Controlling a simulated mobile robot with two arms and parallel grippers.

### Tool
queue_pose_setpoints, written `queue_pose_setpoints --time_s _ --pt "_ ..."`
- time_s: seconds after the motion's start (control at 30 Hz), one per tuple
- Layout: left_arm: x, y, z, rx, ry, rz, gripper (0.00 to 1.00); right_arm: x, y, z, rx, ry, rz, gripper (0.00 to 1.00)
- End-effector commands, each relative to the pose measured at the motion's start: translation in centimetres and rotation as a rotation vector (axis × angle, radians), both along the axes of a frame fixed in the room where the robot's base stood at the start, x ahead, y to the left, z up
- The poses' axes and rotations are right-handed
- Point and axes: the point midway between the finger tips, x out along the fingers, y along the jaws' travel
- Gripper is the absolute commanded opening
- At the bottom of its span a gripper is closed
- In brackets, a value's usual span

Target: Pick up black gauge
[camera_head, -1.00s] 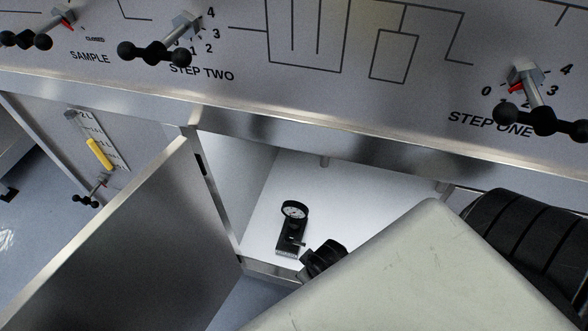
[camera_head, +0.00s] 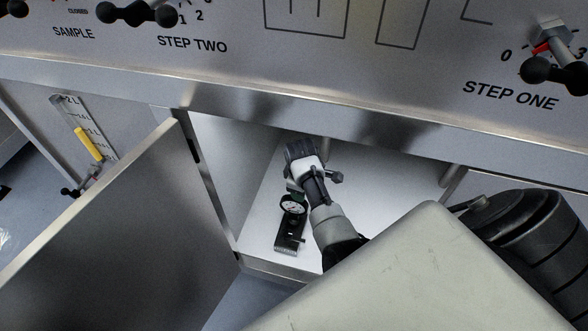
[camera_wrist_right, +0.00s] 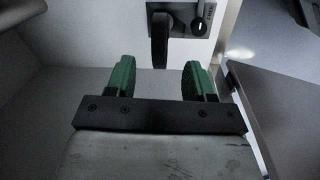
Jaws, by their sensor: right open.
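The black gauge (camera_head: 292,206) has a round white dial and stands on a dark block with a pale front edge, on the white cabinet floor. In the right wrist view the gauge (camera_wrist_right: 160,40) shows edge-on as a dark upright shape, with part of its block at the upper right. My right gripper (camera_wrist_right: 159,68) has green fingers, spread open and empty. The gauge lies ahead of the gap between the fingertips, with clear space on both sides. In the head view the right gripper (camera_head: 296,188) is just behind the dial, its fingers partly hidden. My left gripper is out of view.
The cabinet door (camera_head: 110,215) stands open at left. The metal rim (camera_head: 300,125) of the panel overhangs the opening, and a low sill (camera_head: 268,268) runs along its front. White floor (camera_head: 395,175) right of my arm is clear.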

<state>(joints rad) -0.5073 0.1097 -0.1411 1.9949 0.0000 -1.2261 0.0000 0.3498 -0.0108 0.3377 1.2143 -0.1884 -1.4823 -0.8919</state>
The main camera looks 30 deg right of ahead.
Motion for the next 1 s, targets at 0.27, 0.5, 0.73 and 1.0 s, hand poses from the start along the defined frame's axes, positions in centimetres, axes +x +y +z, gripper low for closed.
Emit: queue_pose_setpoints --time_s 0.27,0.5,0.73,1.0 --pt "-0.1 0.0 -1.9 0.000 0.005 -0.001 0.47 3.2 1.6 -0.5 0.078 0.043 0.121 0.53" --pt "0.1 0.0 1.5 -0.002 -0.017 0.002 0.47 3.2 1.6 -3.0 0.080 0.045 0.124 0.53" --pt "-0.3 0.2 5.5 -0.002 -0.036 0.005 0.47 3.2 1.6 -5.2 0.078 0.043 0.123 0.53" --pt "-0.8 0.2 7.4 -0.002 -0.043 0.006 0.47 3.1 1.5 -6.2 0.078 0.043 0.123 0.53"
